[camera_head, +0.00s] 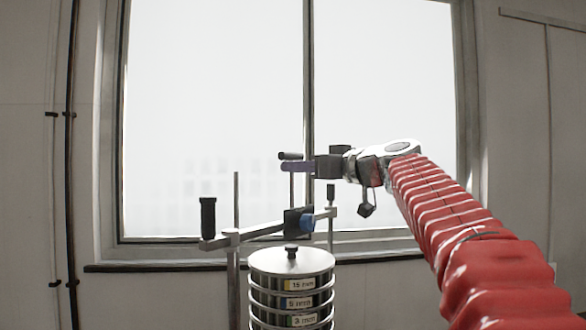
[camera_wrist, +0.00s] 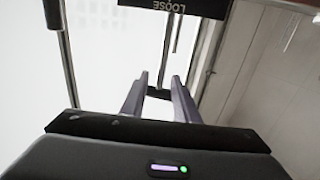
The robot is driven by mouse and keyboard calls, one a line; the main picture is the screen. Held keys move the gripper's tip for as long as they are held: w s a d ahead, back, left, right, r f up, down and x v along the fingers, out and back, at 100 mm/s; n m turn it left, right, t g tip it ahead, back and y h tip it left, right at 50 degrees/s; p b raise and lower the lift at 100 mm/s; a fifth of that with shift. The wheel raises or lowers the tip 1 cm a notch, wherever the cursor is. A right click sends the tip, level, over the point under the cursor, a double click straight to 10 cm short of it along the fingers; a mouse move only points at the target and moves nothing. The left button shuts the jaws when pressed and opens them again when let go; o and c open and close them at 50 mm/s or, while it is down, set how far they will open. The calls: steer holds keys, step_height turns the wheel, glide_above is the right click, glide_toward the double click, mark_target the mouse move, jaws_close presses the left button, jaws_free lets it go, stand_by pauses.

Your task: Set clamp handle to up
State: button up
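The clamp handle has a short black grip (camera_head: 290,156) lying level at the top of a thin upright rod. The rod rises from a dark clamp block (camera_head: 297,221) above the sieve stack (camera_head: 290,272). My gripper (camera_head: 297,167) reaches in from the right, its purple fingers just below the grip and overlapping the rod. In the wrist view, my fingers (camera_wrist: 158,84) are apart, with the thin rod (camera_wrist: 165,62) and a dark end between them. I cannot tell whether they touch it. The block's face (camera_wrist: 180,4) reads "LOOSE", upside down.
A crossbar (camera_head: 262,230) carries the block. A black-topped post (camera_head: 208,218) stands at its left and another black-topped post (camera_head: 331,195) behind at right. A window fills the background.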

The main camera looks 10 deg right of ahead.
steer(key=v, duration=1.1)
steer(key=shift+m, duration=0.3)
steer(key=s+d+f+m+g+h, duration=0.1)
steer(key=s+f+m+g+h, duration=0.2)
steer(key=f, duration=0.9)
steer(key=s+d+f+m+g+h, duration=0.15)
steer(key=f+m, duration=0.35)
steer(key=f, duration=0.8)
steer(key=s+a+f+n+g+h, duration=0.1)
steer(key=s+a+f+g+h, duration=0.1)
steer(key=s+f, duration=1)
steer(key=s+a+f+g+h, duration=0.3)
steer(key=s+f, duration=0.9)
steer(key=s, duration=0.1)
steer(key=shift+a+n, duration=0.4)
